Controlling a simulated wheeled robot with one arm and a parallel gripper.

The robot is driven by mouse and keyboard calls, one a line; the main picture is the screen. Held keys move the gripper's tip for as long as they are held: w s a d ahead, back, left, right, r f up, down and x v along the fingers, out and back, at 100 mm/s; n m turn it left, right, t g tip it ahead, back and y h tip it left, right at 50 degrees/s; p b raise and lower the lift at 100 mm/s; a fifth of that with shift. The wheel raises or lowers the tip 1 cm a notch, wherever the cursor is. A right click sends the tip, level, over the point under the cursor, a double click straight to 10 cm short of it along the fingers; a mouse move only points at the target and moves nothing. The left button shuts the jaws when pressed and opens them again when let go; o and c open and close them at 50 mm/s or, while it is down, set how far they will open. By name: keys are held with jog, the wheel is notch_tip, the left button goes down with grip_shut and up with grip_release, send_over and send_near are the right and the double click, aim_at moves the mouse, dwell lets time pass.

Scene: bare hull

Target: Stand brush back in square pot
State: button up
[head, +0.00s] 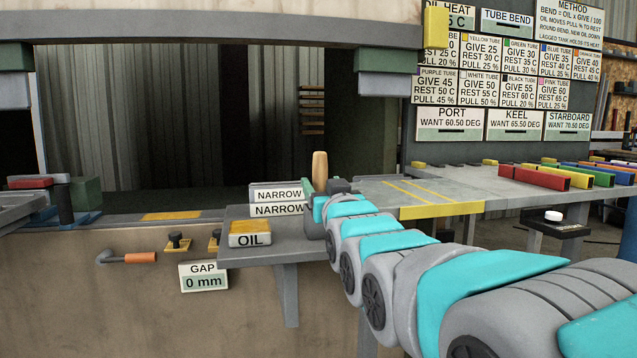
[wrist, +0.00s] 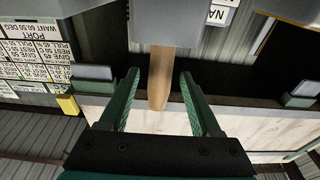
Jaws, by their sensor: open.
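The brush shows as a light wooden handle (head: 320,170), upright in the head view, just behind the end of my arm. In the wrist view the handle (wrist: 159,78) reaches down from a grey block (wrist: 167,22) into the space between my fingers. My gripper (wrist: 158,80) is open, with a green finger on each side of the handle and a gap to both. In the head view my gripper (head: 325,190) covers the handle's lower part. The bristles are hidden. I cannot tell whether the grey block is the square pot.
Two NARROW signs (head: 278,195) and a yellow-topped OIL box (head: 250,234) stand left of my gripper on a grey shelf (head: 290,252). A bench with a yellow edge (head: 440,210) and coloured bars (head: 535,178) lies right. A dark opening (head: 220,120) is behind.

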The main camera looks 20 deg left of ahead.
jog(key=r+v, duration=0.1)
jog(key=v, duration=0.5)
jog(key=shift+s+f+b, duration=0.35)
jog(key=shift+f, duration=0.15)
jog(key=shift+d, duration=0.1)
